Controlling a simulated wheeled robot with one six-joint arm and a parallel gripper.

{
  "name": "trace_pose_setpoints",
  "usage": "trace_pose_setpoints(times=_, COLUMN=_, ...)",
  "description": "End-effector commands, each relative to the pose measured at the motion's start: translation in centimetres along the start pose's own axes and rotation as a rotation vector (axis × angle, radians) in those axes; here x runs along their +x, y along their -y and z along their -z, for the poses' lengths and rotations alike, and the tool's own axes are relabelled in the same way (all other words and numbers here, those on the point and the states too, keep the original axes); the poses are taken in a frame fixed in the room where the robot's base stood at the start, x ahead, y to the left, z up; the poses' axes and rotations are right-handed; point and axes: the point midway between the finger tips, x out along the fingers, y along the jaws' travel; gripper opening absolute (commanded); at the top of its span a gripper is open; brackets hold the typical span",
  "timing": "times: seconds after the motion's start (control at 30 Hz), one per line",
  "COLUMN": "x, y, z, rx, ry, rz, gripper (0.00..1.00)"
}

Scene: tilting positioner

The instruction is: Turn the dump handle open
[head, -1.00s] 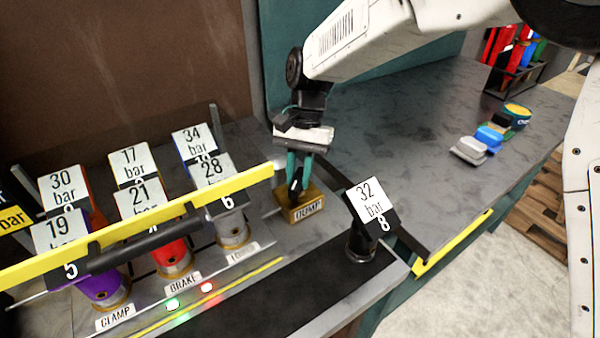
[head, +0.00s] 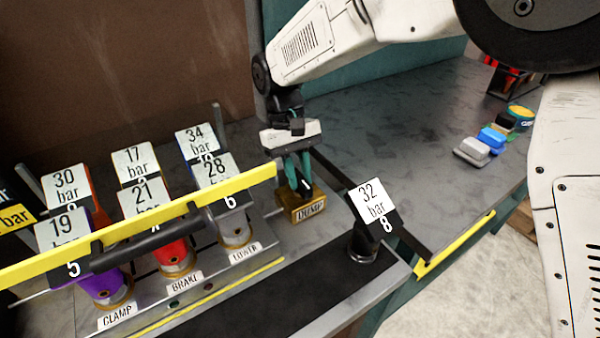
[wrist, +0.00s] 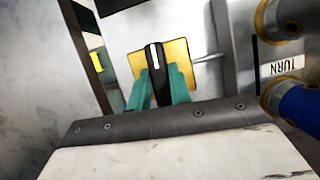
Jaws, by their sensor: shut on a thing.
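The dump handle (wrist: 154,72) is a small black knob with a white stripe, on a yellow block (wrist: 178,52). In the head view the yellow block (head: 303,207) carries a DUMP label on its front. My gripper (head: 300,180) comes down from above, with its teal fingers shut on the handle. In the wrist view the fingers (wrist: 160,88) stand on both sides of the handle, and the stripe points nearly straight up the picture. The fingers hide part of the handle in the head view.
A yellow bar (head: 130,228) crosses in front of several gauged valves at left. A 32 bar gauge (head: 371,203) on a black post stands just right of the block, with a dark slanted bar (head: 408,240) beside it. The grey bench (head: 400,125) behind is mostly clear.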

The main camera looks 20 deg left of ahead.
Motion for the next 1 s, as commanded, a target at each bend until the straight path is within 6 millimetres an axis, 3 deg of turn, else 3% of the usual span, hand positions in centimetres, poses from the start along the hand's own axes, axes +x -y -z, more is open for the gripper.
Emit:
trace_pose_setpoints(times=0.7, x=-0.03, y=0.18, z=-0.01, rx=-0.073, ry=-0.001, rz=-0.028, gripper=0.0)
trace_pose_setpoints(times=0.73, x=-0.03, y=0.18, z=-0.01, rx=-0.073, ry=-0.001, rz=-0.028, gripper=0.23)
trace_pose_setpoints(times=0.8, x=-0.03, y=0.16, z=-0.01, rx=-0.072, ry=-0.001, rz=-0.028, gripper=0.42)
trace_pose_setpoints(times=1.0, x=-0.01, y=0.03, z=-0.02, rx=-0.07, ry=-0.001, rz=-0.028, gripper=0.42)
